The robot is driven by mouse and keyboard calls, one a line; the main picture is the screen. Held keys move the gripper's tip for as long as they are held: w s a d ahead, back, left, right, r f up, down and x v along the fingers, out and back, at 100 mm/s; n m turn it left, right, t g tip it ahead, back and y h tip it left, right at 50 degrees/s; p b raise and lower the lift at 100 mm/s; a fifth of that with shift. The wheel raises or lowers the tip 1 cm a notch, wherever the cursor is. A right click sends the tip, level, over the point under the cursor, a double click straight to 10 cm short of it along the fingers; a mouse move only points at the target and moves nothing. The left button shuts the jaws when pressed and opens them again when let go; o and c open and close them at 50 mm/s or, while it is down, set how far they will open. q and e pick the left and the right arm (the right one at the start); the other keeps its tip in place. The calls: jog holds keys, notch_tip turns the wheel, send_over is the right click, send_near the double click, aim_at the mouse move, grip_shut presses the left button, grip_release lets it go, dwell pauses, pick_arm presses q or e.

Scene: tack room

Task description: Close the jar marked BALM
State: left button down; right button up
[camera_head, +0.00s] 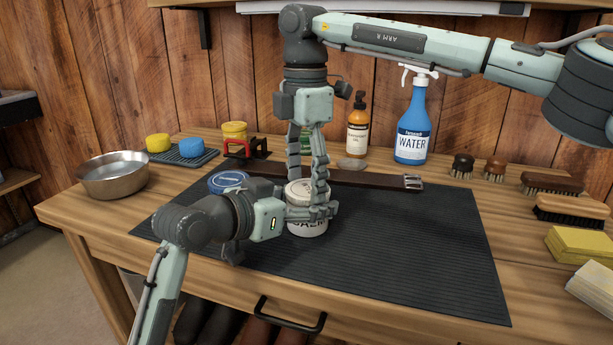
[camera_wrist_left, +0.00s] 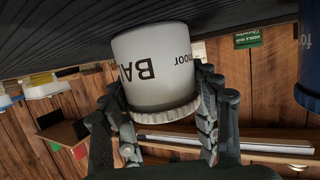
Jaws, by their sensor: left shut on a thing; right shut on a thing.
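The white jar marked BALM (camera_head: 307,229) stands upright on the dark mat, its label partly covered by my fingers. In the left wrist view the jar (camera_wrist_left: 155,70) appears upside down, with part of its lettering showing. My left gripper (camera_head: 310,212) comes in from the left and is shut around the jar's side; its fingers flank the jar in the wrist view (camera_wrist_left: 165,110). A pale lid (camera_head: 300,188) sits at the jar's top; its ribbed rim (camera_wrist_left: 165,114) shows in the wrist view. My right gripper (camera_head: 307,180) reaches down from above, shut on the lid. I cannot tell how tightly the lid is seated.
A blue-lidded tin (camera_head: 228,180) stands left of the jar. A dark strap with a buckle (camera_head: 390,181) lies behind it. A blue WATER spray bottle (camera_head: 412,130) and an amber bottle (camera_head: 357,130) stand at the back. Brushes (camera_head: 550,184) are at right. The mat's right part (camera_head: 420,240) is clear.

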jog(key=m, duration=0.5)
jog(key=shift+w, duration=0.1)
jog(key=m, duration=0.4)
jog(key=shift+w, duration=0.1)
jog(key=o, duration=0.8)
jog(key=shift+r, duration=0.1)
jog(key=shift+r, duration=2.15)
jog(key=shift+c, duration=0.6)
